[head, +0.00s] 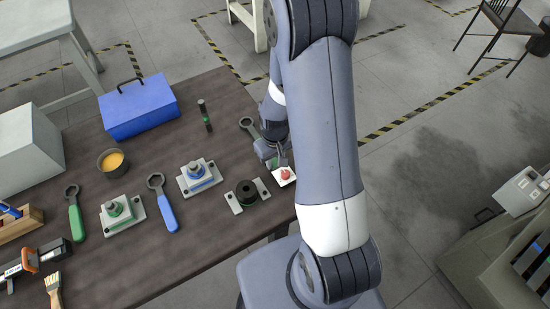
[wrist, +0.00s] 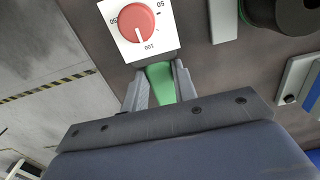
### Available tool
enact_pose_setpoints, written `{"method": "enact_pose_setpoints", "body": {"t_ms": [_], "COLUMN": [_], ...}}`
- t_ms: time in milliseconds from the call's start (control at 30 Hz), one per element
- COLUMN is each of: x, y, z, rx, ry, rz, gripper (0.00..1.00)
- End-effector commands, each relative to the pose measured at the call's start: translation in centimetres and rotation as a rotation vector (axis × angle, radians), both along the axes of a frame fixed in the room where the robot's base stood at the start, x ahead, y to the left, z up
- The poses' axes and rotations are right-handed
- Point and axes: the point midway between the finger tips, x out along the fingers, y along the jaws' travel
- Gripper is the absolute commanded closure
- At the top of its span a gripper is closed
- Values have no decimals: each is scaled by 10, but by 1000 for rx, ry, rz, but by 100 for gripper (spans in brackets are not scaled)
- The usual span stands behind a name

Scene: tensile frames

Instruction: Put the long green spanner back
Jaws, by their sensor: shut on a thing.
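My gripper (head: 275,160) is low over the table's right end, partly hidden by my arm in the head view. In the wrist view, my gripper (wrist: 160,84) is shut on a green handle (wrist: 161,78). In the head view, a grey ring end of a spanner (head: 248,124) shows just beyond my gripper; its handle is hidden there. Another green-handled spanner (head: 74,214) lies on the left part of the table. I cannot tell from these views which green one is longer.
A white dial plate with a red knob (head: 284,176) lies close to my gripper. Fixtures (head: 247,194), (head: 200,176) and a blue-handled spanner (head: 162,203) lie nearby on the dark table (head: 190,255). A blue toolbox (head: 139,107) and a bowl (head: 112,162) stand further left.

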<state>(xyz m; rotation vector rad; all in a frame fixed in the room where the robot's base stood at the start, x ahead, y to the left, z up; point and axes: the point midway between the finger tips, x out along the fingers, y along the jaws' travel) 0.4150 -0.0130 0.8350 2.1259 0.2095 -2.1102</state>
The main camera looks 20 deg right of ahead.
Motion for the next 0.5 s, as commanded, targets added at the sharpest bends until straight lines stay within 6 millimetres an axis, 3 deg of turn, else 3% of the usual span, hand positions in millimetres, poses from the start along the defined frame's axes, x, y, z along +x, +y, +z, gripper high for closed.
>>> {"method": "enact_pose_setpoints", "body": {"t_ms": [267,300,500], "x": [1,0,0], "y": [0,0,0], "z": [-3,-3,-2], "rx": [0,0,0], "ry": [-2,0,0], "rz": [0,0,0], "gripper": [100,72,55]}}
